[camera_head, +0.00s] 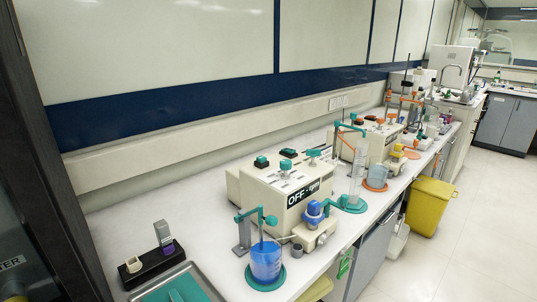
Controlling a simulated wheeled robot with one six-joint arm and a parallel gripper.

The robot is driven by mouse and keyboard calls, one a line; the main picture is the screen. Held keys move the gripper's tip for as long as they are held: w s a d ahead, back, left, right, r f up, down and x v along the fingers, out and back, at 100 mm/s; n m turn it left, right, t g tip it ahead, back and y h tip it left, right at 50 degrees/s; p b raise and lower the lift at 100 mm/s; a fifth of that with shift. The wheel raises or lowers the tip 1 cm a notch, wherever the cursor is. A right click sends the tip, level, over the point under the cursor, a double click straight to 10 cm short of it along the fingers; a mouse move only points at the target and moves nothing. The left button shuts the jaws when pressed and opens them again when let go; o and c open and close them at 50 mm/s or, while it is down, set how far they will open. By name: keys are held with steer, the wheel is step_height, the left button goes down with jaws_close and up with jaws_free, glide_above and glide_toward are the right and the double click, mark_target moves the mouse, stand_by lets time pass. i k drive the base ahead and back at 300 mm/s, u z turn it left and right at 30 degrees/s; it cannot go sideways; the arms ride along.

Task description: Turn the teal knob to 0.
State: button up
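A cream bench machine (291,192) stands on the white counter, with a black "OFF - rpm" label (304,191) on its front. Several small teal parts sit on its top. One at the right looks like a teal knob (313,153), and a blockier teal part (261,161) is at the left. A smaller teal part (285,172) lies between them. I cannot tell which is the task's knob, and the dial marks and a 0 are too small to read. My gripper is not in view.
A beaker of blue liquid (265,261) stands on a teal base in front of the machine. A grey tray (207,282) and a black holder (152,263) are at front left. More machines and glassware line the counter behind. A yellow bin (428,204) stands on the open floor at right.

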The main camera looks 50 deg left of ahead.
mark_target(285, 164)
steer(key=u, duration=0.9)
steer(key=i, duration=0.85)
steer(key=u, duration=0.95)
